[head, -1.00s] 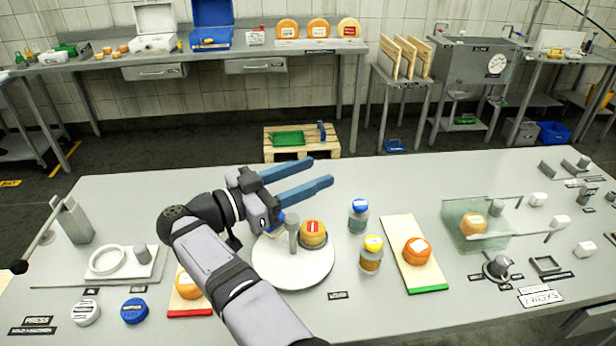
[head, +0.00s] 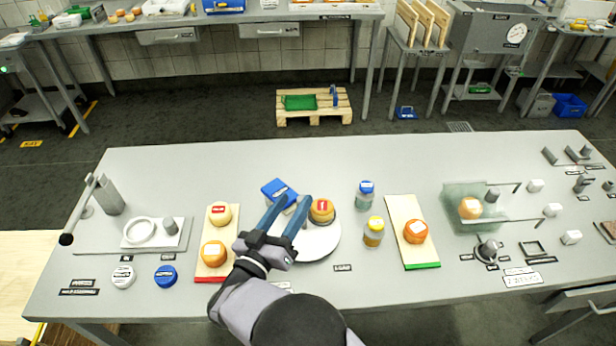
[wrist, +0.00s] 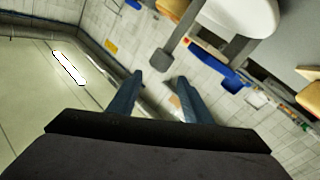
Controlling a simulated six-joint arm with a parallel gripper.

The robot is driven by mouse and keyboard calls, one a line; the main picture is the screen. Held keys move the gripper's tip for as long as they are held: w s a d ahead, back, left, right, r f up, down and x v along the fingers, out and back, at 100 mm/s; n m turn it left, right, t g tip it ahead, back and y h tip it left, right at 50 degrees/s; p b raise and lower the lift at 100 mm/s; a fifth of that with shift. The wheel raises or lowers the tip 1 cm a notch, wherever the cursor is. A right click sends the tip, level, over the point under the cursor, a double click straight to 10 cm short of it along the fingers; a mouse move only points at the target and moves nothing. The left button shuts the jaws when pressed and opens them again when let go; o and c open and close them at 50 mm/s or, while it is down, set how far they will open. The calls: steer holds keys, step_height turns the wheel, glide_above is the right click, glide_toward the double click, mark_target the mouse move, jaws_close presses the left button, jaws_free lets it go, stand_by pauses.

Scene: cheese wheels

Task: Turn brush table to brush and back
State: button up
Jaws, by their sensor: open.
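The white round brush table (head: 322,243) is on the bench and holds an orange cheese wheel with a red label (head: 321,211). A blue brush block (head: 279,191) is at its back left. My gripper (head: 289,202) is open, its two blue fingers pointing away from me over the left part of the brush table, left of the cheese. The fingers partly hide the table's upright grey post. In the wrist view, the open fingers (wrist: 160,78) frame no held object; part of the white disc (wrist: 240,12) and a grey post (wrist: 163,60) show beyond them.
A red-ended board (head: 207,265) with two cheeses lies on the left. Two jars, blue-capped (head: 365,195) and yellow-capped (head: 373,232), stand on the right, before a green-ended board (head: 407,212). A glass tank (head: 462,196) is farther right. The bench behind the brush table is clear.

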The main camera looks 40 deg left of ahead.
steer(key=shift+w+d+f+m+g+y+p, duration=0.25)
steer(key=shift+d+f+m+g+y+p, duration=0.2)
steer(key=shift+m+y+p, duration=0.2)
steer(key=shift+w+d+f+m+g+y+p, duration=0.2)
steer(key=shift+d+f+m+g+y+p, duration=0.2)
steer(key=shift+f+m+y+p, duration=0.2)
steer(key=shift+r, duration=0.1)
steer(key=p+x, duration=0.2)
steer(key=x, duration=0.5)
steer(key=shift+w+a, duration=0.1)
steer(key=shift+w, duration=0.05)
jaws_close()
